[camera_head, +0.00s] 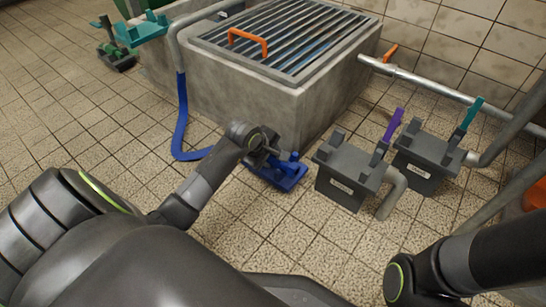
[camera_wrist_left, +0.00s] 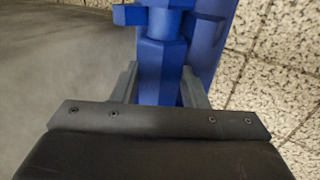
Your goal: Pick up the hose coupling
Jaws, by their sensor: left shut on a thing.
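The hose coupling (camera_wrist_left: 160,65) is a blue, faceted piece with a wider collar at its top end in the left wrist view. My left gripper (camera_wrist_left: 160,92) has one grey finger on each side of it and is shut on it. In the head view the left gripper (camera_head: 272,160) is at the blue holder (camera_head: 284,178) on the floor, by the concrete block's near corner. The coupling is small and partly hidden there. I cannot tell whether it is clear of the holder. My right arm is at the lower right, its gripper out of view.
A concrete block (camera_head: 225,85) with a grate (camera_head: 285,35) and orange handle (camera_head: 248,41) stands behind. A blue hose (camera_head: 181,120) runs down its left side. Two grey valve boxes (camera_head: 346,172) (camera_head: 424,157) with purple and teal levers stand to the right. Tiled floor is open at left.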

